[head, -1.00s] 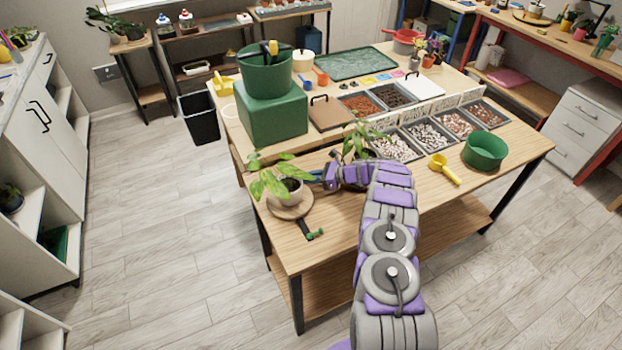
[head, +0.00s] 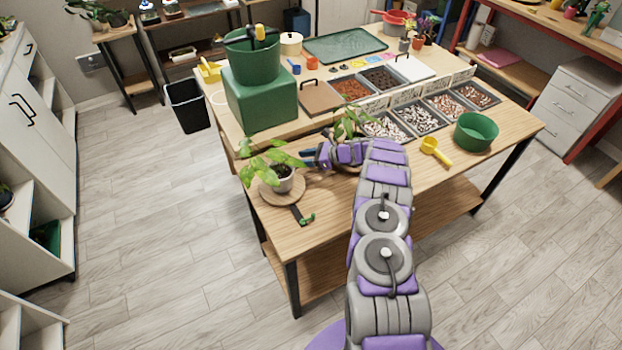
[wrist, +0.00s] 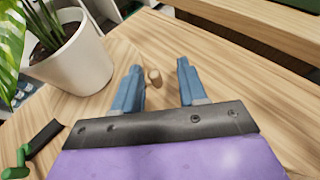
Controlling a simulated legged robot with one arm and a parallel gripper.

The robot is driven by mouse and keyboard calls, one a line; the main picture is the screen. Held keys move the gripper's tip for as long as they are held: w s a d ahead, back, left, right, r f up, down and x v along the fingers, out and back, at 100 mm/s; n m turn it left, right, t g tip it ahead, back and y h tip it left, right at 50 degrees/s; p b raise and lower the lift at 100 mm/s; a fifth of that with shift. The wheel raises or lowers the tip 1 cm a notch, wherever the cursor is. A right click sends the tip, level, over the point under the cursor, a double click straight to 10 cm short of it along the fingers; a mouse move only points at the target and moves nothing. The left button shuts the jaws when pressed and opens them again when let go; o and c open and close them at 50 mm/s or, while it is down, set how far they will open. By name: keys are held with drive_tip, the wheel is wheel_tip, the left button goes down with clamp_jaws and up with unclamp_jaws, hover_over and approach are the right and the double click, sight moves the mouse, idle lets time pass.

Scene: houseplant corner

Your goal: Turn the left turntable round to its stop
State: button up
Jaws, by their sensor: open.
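The left turntable (head: 269,196) is a round wooden disc near the table's left end. A white pot with a leafy plant (head: 282,180) stands on it. A dark bar with a green end (head: 305,218) sticks out at its front; the green part also shows in the wrist view (wrist: 18,160). My gripper (head: 306,159) is just right of the pot. In the wrist view my gripper (wrist: 159,66) has its two blue fingers apart, with a short wooden peg (wrist: 154,77) in the gap between them, seemingly untouched. The pot (wrist: 75,58) is left of the fingers.
A green box with a bucket (head: 262,100) stands farther back. Trays of pebbles (head: 421,117), a yellow scoop (head: 436,150) and a green bowl (head: 476,131) are at right. Table in front of the turntable is clear.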

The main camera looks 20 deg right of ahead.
drive_tip(key=s+r, duration=0.1)
drive_tip(key=s, duration=0.4)
drive_tip(key=s+a+p, duration=0.1)
drive_tip(key=s, duration=0.4)
drive_tip(key=s+r+p, duration=0.1)
drive_tip(key=s, duration=0.5)
drive_tip(key=shift+a+r, duration=0.3)
drive_tip(key=shift+r, duration=0.05)
